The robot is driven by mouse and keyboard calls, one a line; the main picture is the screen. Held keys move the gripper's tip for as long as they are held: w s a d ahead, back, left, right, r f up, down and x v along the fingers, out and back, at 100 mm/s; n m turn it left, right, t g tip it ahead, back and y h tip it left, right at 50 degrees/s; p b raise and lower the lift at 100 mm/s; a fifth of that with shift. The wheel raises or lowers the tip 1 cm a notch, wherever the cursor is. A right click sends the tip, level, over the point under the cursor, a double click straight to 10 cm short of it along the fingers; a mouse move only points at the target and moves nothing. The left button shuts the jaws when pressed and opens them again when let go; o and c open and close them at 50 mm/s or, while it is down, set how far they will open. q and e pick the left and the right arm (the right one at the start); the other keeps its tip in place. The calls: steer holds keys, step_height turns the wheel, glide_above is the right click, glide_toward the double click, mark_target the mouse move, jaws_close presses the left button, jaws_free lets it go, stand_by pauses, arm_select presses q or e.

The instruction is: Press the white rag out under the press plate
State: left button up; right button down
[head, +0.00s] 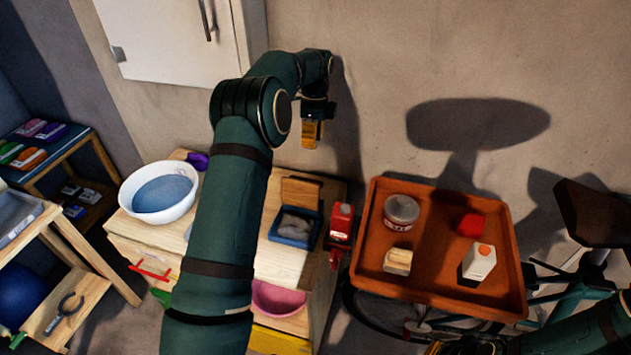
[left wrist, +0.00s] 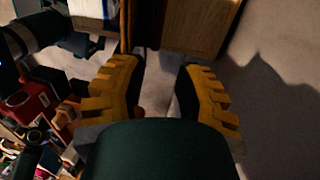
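A grey-white crumpled cloth, apparently the white rag (head: 296,227), lies in a small blue tray (head: 288,242) on the wooden bench. A brown wooden board (head: 300,192) stands behind the tray; I cannot tell whether it is the press plate. My left gripper (head: 312,134) hangs above and behind the tray, near the wall, apart from the rag. In the left wrist view its yellow fingers (left wrist: 160,75) are spread with nothing seen between them. Only a yellow bit of my right gripper (head: 434,348) shows at the bottom edge.
A red container (head: 341,220) stands just right of the blue tray. An orange tray (head: 440,278) with a can, carton and other items is further right. A white basin (head: 160,192) sits left of my arm, and a pink bowl (head: 278,300) is at the front.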

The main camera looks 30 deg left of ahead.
mark_target(309, 180)
arm_select(q)
steer(key=s+f, duration=0.1)
steer(key=f, duration=0.3)
steer(key=s+f+b, duration=0.1)
steer(key=f, duration=0.8)
steer(key=shift+s+d, duration=0.25)
steer(key=shift+s, duration=0.15)
jaws_close()
